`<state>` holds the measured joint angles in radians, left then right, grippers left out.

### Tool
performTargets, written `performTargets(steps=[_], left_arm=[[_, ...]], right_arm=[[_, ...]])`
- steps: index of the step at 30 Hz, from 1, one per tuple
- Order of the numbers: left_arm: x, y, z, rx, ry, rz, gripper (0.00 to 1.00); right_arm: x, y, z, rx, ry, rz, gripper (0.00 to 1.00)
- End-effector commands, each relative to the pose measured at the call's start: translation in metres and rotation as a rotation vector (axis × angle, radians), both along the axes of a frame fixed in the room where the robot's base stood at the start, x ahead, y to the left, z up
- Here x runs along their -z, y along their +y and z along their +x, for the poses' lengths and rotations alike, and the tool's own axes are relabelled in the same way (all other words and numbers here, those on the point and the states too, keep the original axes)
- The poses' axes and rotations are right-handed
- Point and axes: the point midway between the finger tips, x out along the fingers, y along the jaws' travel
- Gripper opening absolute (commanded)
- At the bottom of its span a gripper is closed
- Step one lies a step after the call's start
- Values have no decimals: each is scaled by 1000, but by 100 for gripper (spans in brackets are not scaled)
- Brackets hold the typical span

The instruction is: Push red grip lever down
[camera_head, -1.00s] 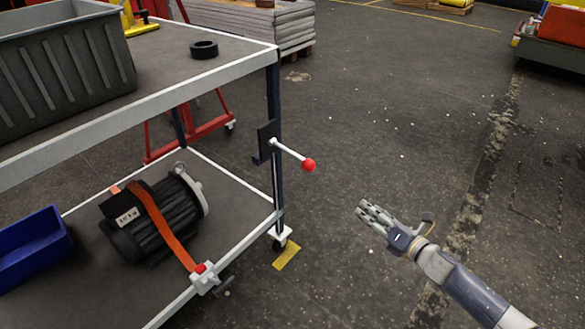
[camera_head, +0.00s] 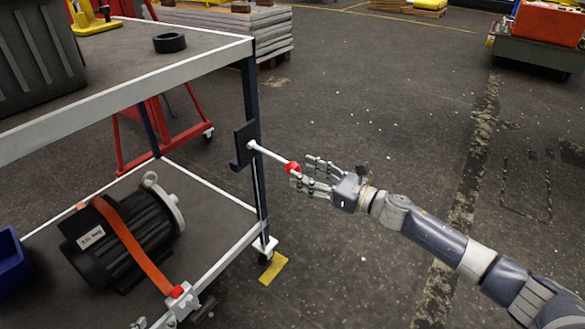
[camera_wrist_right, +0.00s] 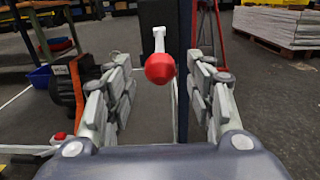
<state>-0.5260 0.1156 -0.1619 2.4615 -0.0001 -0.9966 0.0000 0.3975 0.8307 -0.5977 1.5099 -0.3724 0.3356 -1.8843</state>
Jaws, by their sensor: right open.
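The red grip lever is a white rod ending in a red ball (camera_head: 292,168), fixed to a dark plate (camera_head: 245,143) on the trolley's corner post. The rod slopes slightly down to the right in the head view. My right gripper (camera_head: 302,172) is open, with its fingertips at the red ball. In the right wrist view the ball (camera_wrist_right: 160,68) sits in the gap between the two spread finger groups, with visible space on both sides. I cannot tell whether any finger touches it. My left gripper is not in view.
The two-level trolley (camera_head: 205,67) stands at left, carrying a black ring (camera_head: 169,43) on top. A black motor (camera_head: 125,232) with an orange strap lies on its lower shelf. A yellow floor mark (camera_head: 272,269) is by the caster. Open floor lies to the right.

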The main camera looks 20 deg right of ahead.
Motion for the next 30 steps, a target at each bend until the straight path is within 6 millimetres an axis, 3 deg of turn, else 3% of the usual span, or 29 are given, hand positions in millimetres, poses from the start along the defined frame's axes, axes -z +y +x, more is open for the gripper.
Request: performTargets(steps=[9,21,22,28,30], left_arm=[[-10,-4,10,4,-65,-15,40],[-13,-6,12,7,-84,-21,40],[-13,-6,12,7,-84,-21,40],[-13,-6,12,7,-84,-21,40],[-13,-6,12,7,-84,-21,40]], right_arm=[[0,24,32,1,0,1,50],[0,29,37,0,1,0,50],[0,29,37,0,1,1,47],[0,29,37,0,1,1,2],[0,29,37,0,1,1,0]])
